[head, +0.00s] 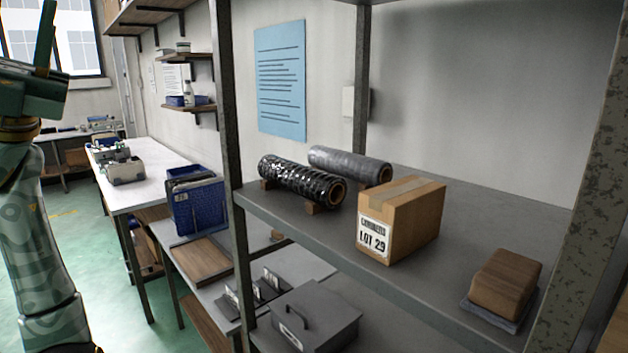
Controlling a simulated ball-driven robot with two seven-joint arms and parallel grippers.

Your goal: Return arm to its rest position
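My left arm (40,240) rises upright along the left edge of the head view. Its gripper (44,40) is at the top left corner, pointing up, and is partly cut off by the frame. One dark green finger shows clearly; I cannot tell how far it is from the other finger. I see nothing held in the visible part. The gripper is in free air, apart from the shelf and the tables. My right arm and gripper are not in view.
A metal shelf (470,232) stands at right with a LOT 29 carton (415,222), two dark rolls (300,180) and a brown block (505,280). Its post (226,110) is mid-left. A white bench (150,170) and blue bin (197,207) stand behind. Green floor (95,270) beside the arm is clear.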

